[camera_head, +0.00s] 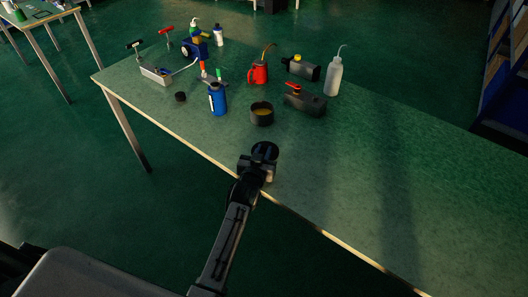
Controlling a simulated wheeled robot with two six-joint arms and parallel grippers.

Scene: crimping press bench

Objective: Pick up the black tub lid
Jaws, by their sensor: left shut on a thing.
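The black tub lid (265,148) is a dark round disc near the front edge of the bench. My left gripper (262,157) is shut on it, and its fingers hide the lid's near side. I cannot tell whether the lid touches the bench top or is just above it. A black open tub (262,117) with yellowish contents stands just behind the lid. My right gripper is not in view.
A blue bottle (218,99), a red can (259,73), a black device with a red handle (304,101) and a clear squeeze bottle (334,77) stand behind. A small black round piece (180,97) lies left. The right part of the bench (430,170) is clear.

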